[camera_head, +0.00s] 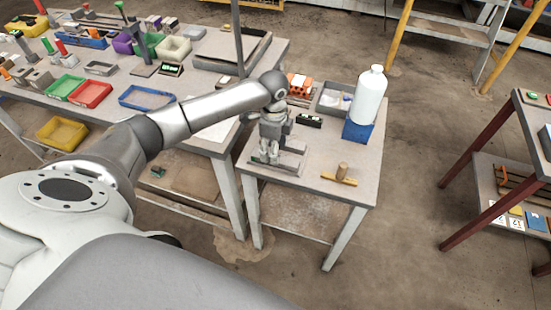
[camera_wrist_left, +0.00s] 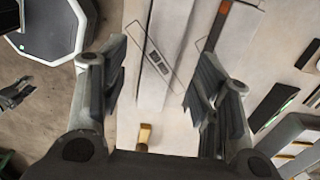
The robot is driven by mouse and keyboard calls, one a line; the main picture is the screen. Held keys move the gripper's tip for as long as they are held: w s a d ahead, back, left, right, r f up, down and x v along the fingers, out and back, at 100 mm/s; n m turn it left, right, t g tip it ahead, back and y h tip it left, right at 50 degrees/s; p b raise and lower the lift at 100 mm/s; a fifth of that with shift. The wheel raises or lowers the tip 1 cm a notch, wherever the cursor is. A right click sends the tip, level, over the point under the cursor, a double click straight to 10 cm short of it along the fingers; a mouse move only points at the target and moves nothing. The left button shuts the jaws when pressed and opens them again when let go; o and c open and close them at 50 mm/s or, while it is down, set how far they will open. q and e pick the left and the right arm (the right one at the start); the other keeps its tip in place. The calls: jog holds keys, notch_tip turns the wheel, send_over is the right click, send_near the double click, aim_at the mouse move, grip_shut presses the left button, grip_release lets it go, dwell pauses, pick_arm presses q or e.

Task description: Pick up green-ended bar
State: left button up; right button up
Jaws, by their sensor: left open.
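My left gripper (camera_head: 266,154) points down low over the near left part of a small grey table (camera_head: 307,180). In the left wrist view its fingers (camera_wrist_left: 158,85) are apart with nothing between them. Below them lies a pale grey block (camera_wrist_left: 160,45) with a dark slotted piece on it; it shows beside the gripper in the head view (camera_head: 289,165). A dark bar with an orange end (camera_wrist_left: 216,28) lies beside this block. A tiny green spot shows by the fingers in the head view, but I cannot make out a green-ended bar. A dark gripper-like shape (camera_wrist_left: 15,95), perhaps my right gripper, is at the left edge.
A wooden hammer-like piece (camera_head: 341,174) lies to the right of the gripper. A black box with a green strip (camera_head: 309,121) is behind. The table's front edge is close to the gripper.

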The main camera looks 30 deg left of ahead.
pick_arm(q)
jog(key=shift+w+d+f, duration=0.1)
jog(key=shift+d+f, duration=0.05)
jog(key=shift+f, duration=0.8)
jog(key=shift+d+f, duration=0.1)
jog(key=shift+f, duration=0.8)
grip_shut()
jog(key=shift+r, duration=0.1)
